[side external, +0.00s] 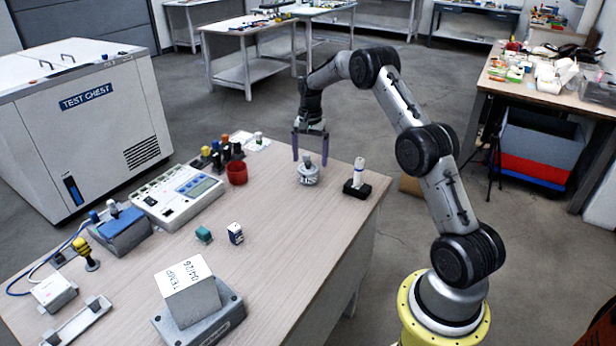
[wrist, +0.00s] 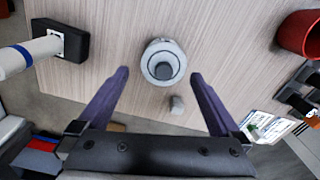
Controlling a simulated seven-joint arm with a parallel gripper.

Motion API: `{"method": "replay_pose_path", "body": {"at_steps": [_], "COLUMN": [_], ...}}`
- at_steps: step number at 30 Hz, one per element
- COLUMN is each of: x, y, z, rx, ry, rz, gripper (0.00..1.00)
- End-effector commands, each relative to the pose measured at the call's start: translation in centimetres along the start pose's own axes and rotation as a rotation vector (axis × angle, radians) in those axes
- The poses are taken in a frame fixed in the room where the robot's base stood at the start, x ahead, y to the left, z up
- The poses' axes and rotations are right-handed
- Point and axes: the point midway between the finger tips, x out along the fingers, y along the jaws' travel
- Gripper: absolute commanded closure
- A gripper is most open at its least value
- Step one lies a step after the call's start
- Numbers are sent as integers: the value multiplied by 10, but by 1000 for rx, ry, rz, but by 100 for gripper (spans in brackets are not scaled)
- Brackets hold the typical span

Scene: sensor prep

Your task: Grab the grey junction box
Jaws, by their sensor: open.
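In the wrist view the round grey piece (wrist: 163,63) lies between and just beyond the fingertips. My gripper (side external: 310,161) is open, pointing down over it with its two purple fingers apart. In the wrist view my gripper (wrist: 160,74) holds nothing. A larger grey box (side external: 222,322) sits at the front of the table under a white block marked TEMP 04/26 (side external: 188,290).
A white marker-like cylinder stands in a black holder (side external: 357,188) to the right. A red cup (side external: 237,173) is to the left. A small grey block (wrist: 177,104) is close beside the round piece. The table (side external: 285,235) is clear towards the front right.

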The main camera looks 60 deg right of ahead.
Motion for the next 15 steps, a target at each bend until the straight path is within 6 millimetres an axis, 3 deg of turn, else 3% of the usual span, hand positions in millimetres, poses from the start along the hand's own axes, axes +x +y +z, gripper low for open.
{"method": "replay_pose_path", "body": {"at_steps": [9, 15], "x": [41, 52], "y": [-5, -5], "z": [2, 1], "rx": [0, 0], "ry": [-3, -1], "rz": [3, 1], "gripper": [0, 0]}}
